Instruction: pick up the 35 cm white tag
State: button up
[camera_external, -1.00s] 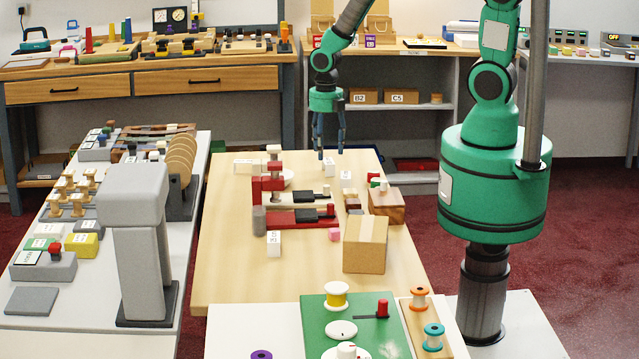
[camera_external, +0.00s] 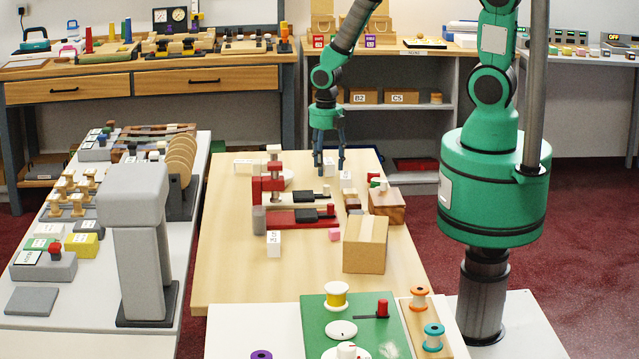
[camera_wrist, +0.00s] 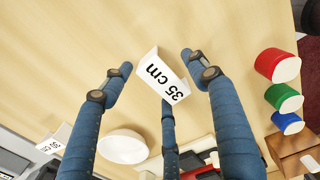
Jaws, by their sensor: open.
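The white tag (camera_wrist: 160,78) is a small folded card marked 35 cm. In the wrist view it lies on the light wooden table between the spread blue fingers of my gripper (camera_wrist: 155,75), with a gap on both sides. In the external view my gripper (camera_external: 331,170) points down with its fingertips low over the far part of the table. White cards show at the fingers there, but their print is too small to read. My gripper is open and holds nothing.
A white round dish (camera_wrist: 123,146) and another white tag (camera_wrist: 55,142) lie to the left. Red, green and blue cylinders (camera_wrist: 278,65) and a wooden block (camera_wrist: 290,150) stand to the right. Red clamp-like fixtures (camera_external: 290,205) and a cardboard box (camera_external: 365,245) are nearer the external camera.

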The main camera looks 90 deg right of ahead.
aim_at(326, 161)
jog(key=shift+c, duration=0.3)
jog(key=c, duration=0.9)
jog(key=shift+r, duration=0.15)
jog(key=shift+r, duration=0.6)
notch_tip(326, 161, up, 2)
jog(key=shift+r+p, duration=0.1)
jog(key=shift+p, duration=0.4)
jog(key=s+a, duration=0.2)
jog(key=s, duration=0.2)
jog(key=s+a+r+p, duration=0.1)
jog(key=s+a, duration=0.1)
jog(key=s, duration=0.3)
jog(key=s+a+p, duration=0.1)
jog(key=s+a, duration=0.1)
jog(key=s, duration=0.3)
jog(key=shift+s+a+r, duration=0.15)
jog(key=shift+s+a, duration=0.1)
jog(key=shift+a, duration=0.15)
